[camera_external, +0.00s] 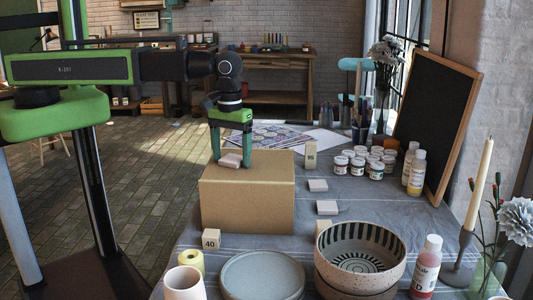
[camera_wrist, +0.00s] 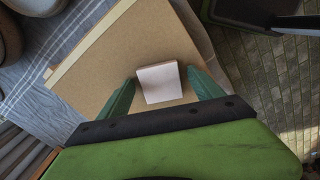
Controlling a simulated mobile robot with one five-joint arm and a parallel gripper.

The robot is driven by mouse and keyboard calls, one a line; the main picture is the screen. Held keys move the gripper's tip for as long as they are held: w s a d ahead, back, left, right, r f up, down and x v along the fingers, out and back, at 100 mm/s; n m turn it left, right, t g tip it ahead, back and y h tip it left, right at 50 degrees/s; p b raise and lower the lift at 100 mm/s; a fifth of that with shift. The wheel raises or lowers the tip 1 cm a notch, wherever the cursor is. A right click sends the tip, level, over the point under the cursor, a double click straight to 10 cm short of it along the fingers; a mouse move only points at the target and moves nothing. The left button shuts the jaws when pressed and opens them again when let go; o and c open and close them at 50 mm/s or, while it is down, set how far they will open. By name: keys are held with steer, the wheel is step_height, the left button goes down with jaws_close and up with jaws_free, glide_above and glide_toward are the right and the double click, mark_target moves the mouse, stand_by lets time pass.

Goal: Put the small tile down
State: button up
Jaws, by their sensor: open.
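A small pale pink tile (camera_external: 231,160) lies on top of the cardboard box (camera_external: 247,205), near its back left part. In the wrist view the tile (camera_wrist: 159,82) lies flat on the brown box top (camera_wrist: 100,80). My gripper (camera_external: 231,160) points down at the box top, with one finger on each side of the tile. In the wrist view my gripper (camera_wrist: 162,88) is open, with the green fingers spread and a gap at least on the right side of the tile. Whether the left finger touches the tile is hard to tell.
Two more pale tiles lie on the cloth right of the box, one farther back (camera_external: 318,185) and one nearer (camera_external: 327,207). A number block (camera_external: 211,239), a grey plate (camera_external: 262,277) and a striped bowl (camera_external: 360,262) stand in front. Paint jars (camera_external: 358,163) stand at the right.

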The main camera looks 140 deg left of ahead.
mark_target(230, 160)
step_height(230, 160, up, 12)
steer(key=p, duration=1.2)
steer(key=shift+r, duration=0.2)
steer(key=w+d+m, duration=0.2)
steer(key=d+m, duration=0.9)
steer(key=d, duration=0.9)
steer(key=w+d+m, duration=0.2)
steer(key=d+m, duration=0.9)
steer(key=d, duration=0.9)
step_height(230, 160, down, 8)
steer(key=b, duration=0.7)
steer(key=shift+o, duration=0.4)
steer(key=shift+r, duration=0.5)
